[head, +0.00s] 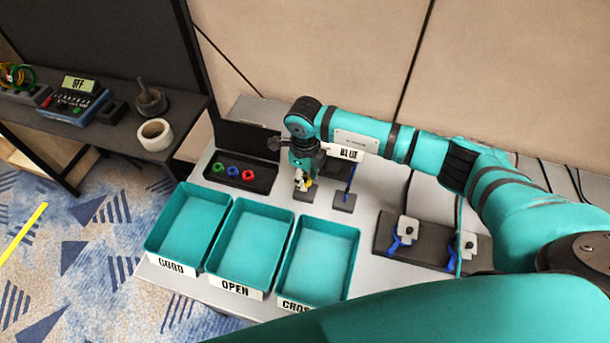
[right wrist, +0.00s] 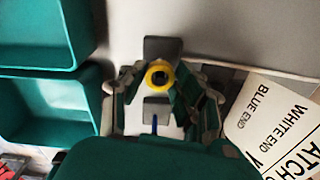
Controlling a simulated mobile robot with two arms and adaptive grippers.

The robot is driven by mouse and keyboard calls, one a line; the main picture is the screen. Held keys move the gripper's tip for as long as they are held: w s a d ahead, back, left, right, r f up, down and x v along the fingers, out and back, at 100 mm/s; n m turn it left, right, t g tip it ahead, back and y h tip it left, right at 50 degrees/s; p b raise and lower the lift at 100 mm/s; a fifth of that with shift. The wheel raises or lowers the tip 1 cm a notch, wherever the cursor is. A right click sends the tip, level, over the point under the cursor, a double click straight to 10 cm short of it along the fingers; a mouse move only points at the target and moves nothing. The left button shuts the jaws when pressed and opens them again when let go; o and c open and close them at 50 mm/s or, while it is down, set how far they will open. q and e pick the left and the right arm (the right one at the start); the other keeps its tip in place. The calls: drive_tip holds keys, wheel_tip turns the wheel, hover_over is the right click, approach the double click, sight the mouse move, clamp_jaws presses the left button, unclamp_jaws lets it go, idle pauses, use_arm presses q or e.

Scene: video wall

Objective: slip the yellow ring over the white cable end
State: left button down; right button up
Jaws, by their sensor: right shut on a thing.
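My right gripper (head: 303,180) points down over the table behind the bins. It is shut on the yellow ring (head: 309,183), which also shows between the fingers in the right wrist view (right wrist: 160,74). A dark base block (head: 310,208) stands directly below the gripper. The white cable end is not clearly visible; the fingers and ring cover the spot above that block. I cannot tell whether the ring is around it. A blue cable end (head: 350,183) stands upright on its own block to the right. My left gripper is not in view.
A black tray (head: 262,186) holds green, blue and red rings. Teal bins labelled GOOD (head: 187,223), OPEN (head: 247,242) and a partly hidden label (head: 318,265) stand in front. A dark fixture (head: 385,235) with blue cables is at right. A label card (right wrist: 275,118) lies nearby.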

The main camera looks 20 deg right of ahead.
idle(0.3)
drive_tip(key=o, duration=0.8)
wheel_tip(320, 180, up, 12)
drive_tip(key=shift+f, duration=0.1)
idle(0.5)
